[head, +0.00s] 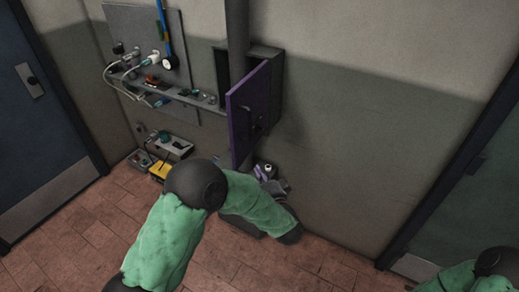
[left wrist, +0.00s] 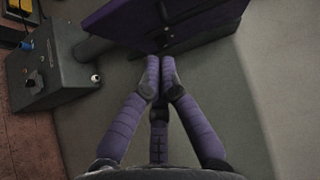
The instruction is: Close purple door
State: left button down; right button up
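The purple door (head: 243,118) of the dark grey wall cabinet (head: 264,52) stands open in the head view, swung out from the wall. Its free edge points toward me. My left gripper (head: 264,171) is small and partly hidden behind my green-sleeved arm, just below the door. In the left wrist view the purple door (left wrist: 112,22) crosses the top, with a dark bar on its face. My left gripper (left wrist: 160,70) has its purple fingers together with nothing visible between them. The tips are close below the door; I cannot tell whether they touch it. My right gripper is out of view.
A wall panel with a shelf (head: 165,90) of cables and small items is left of the cabinet. A vertical pipe (head: 237,35) runs in front of the cabinet. A grey box with a knob (left wrist: 45,75) is at the left in the wrist view. The wall to the right is clear.

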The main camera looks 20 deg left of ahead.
pick_arm(q)
jog(key=b, duration=0.2)
send_near(237, 141)
jog(key=w+d+x, duration=0.1)
jog(key=x, duration=0.4)
jog(key=shift+s+a, duration=0.3)
jog(key=shift+a, duration=0.25)
jog(key=shift+a, duration=0.15)
